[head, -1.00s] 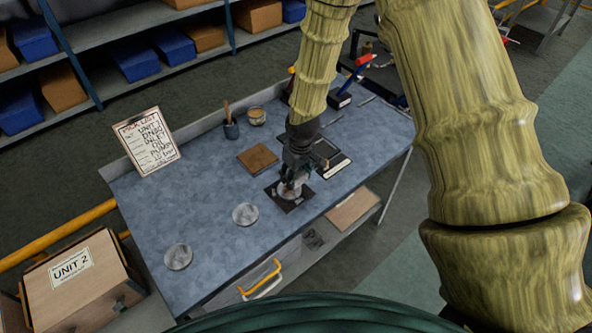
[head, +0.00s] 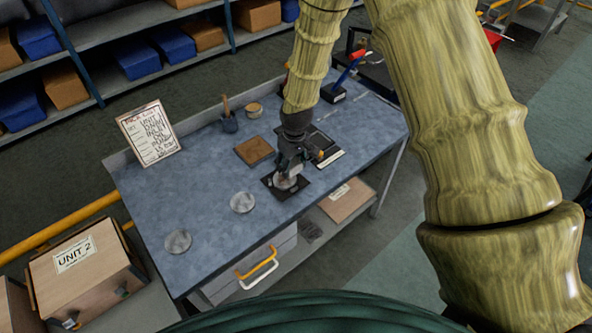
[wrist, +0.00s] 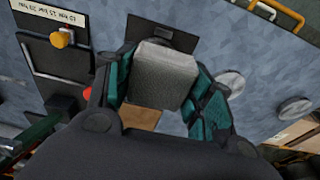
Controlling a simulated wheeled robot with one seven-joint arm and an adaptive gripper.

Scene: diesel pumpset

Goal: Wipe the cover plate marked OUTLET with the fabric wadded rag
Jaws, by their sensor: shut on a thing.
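My gripper (wrist: 163,85) is shut on a pale grey wadded block, which looks like the fabric rag (wrist: 162,75). In the head view my gripper (head: 289,172) points down over a black square plate (head: 271,181) near the bench's front edge. The rag hides much of this plate; a dark part of it shows past the rag in the wrist view (wrist: 180,40). I cannot tell whether the rag touches the plate. No OUTLET marking is legible, so I cannot tell whether this is that cover plate. Two pale discs (head: 243,202) (head: 178,241) lie to the left.
The blue-grey bench (head: 210,180) has free room on its left. A brown square (head: 254,151) lies behind the black plate; a dark labelled panel (head: 328,158) is to its right. A cup (head: 228,122), tin (head: 254,111) and pick list (head: 149,134) stand at the back.

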